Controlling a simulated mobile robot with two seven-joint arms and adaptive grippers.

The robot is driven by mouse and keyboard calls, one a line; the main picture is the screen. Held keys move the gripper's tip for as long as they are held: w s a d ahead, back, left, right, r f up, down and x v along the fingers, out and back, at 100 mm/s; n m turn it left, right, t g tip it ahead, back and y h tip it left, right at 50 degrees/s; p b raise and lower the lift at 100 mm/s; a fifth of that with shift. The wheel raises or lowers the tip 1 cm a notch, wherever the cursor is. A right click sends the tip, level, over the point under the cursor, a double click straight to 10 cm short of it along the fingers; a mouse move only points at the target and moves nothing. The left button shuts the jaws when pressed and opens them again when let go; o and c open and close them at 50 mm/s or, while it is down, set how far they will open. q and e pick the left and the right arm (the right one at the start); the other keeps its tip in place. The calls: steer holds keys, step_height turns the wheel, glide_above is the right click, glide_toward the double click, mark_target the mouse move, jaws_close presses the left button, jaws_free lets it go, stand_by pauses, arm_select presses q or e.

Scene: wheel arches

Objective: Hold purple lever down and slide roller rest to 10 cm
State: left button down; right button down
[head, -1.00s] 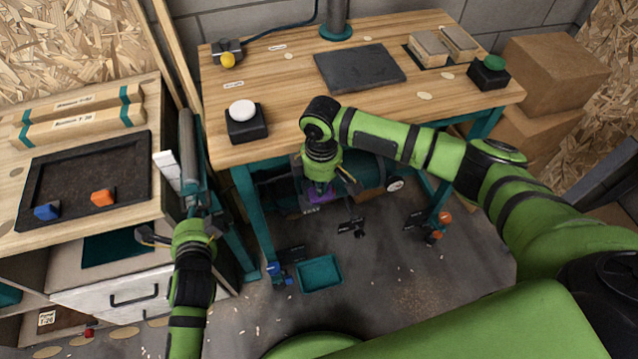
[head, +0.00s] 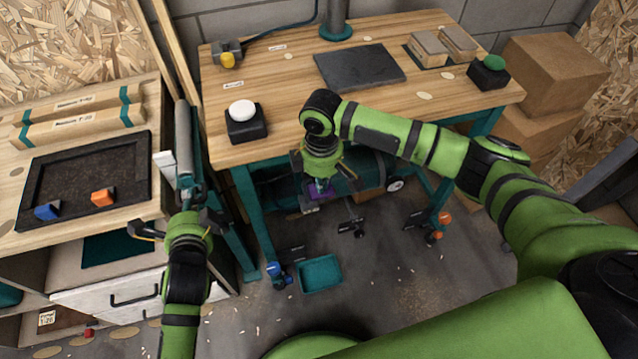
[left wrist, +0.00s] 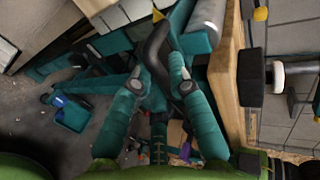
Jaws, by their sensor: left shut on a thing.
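The roller rest, with its grey roller (head: 183,140) on a teal frame, stands between the left bench and the main workbench. My left gripper (head: 188,212) is at the frame's near side; in the left wrist view its fingers (left wrist: 163,80) are shut on a black curved handle (left wrist: 157,48) of the rest. The grey roller (left wrist: 208,20) shows beyond it. The purple lever (head: 318,190) is under the workbench's front edge. My right gripper (head: 322,180) points down right at it; its fingers are partly hidden, and I cannot tell whether it touches or presses the lever.
The workbench (head: 280,100) carries a white button (head: 242,110), a green button (head: 488,68) and a dark mat. A teal tray (head: 320,272) lies on the floor under it. The left bench holds a dark tray (head: 90,165) with blue and orange blocks.

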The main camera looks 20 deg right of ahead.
arm_select(q)
steer(key=shift+w+a+r, duration=0.1)
steer(key=shift+w+r, duration=0.05)
steer(key=shift+r, duration=0.2)
arm_select(e)
steer(key=shift+r, duration=2.8)
arm_select(q)
steer(key=c, duration=1.3)
jaws_free()
steer(key=shift+c, duration=0.2)
steer(key=shift+o, duration=1.3)
steer(key=shift+f, duration=0.1)
arm_select(e)
steer(key=shift+w, duration=0.1)
arm_select(q)
steer(key=shift+f, duration=0.1)
arm_select(e)
steer(key=shift+f, duration=0.1)
